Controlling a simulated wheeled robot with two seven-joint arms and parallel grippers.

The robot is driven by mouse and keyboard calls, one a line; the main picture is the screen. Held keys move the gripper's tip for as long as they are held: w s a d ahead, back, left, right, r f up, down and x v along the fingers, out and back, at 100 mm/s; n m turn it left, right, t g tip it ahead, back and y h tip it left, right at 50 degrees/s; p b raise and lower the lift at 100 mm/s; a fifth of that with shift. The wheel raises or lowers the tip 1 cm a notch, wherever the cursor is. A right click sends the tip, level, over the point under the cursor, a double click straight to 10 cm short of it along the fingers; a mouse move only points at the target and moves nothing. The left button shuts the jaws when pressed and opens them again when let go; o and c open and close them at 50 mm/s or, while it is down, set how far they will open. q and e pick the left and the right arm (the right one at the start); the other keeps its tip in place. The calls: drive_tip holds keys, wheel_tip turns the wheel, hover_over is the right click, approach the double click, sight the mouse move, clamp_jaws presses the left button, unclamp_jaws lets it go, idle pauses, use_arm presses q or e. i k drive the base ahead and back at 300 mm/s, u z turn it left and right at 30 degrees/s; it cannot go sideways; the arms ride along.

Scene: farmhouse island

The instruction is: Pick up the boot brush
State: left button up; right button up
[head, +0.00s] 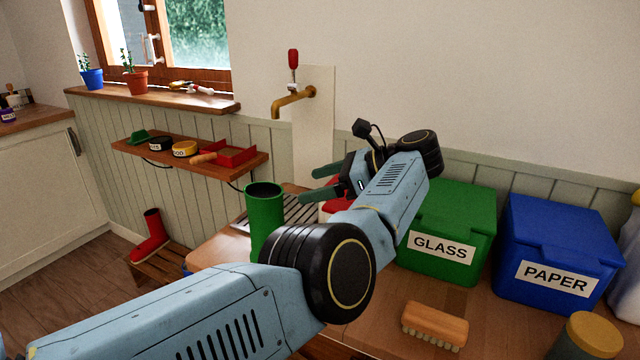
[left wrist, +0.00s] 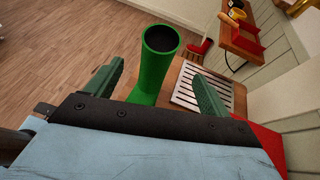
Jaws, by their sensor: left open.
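The boot brush (head: 435,325), a wooden block with pale bristles along its lower side, lies on the wooden worktop (head: 385,310) at the lower right of the head view. My left gripper (head: 318,184) is open and empty, above the far part of the worktop, well away from the brush. Its fingers point left. In the left wrist view the open fingers (left wrist: 157,72) show either side of a green boot (left wrist: 153,75) standing beyond them. The brush does not show in that view. My right gripper is in neither view.
A green GLASS bin (head: 450,215) and a blue PAPER bin (head: 560,240) stand behind the brush. A lidded jar (head: 590,338) is to its right. The green boot (head: 265,215) stands by a slatted rack (left wrist: 200,92). A brass tap (head: 293,101) projects from the wall.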

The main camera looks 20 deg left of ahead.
sight(448, 331)
drive_tip(key=k, duration=1)
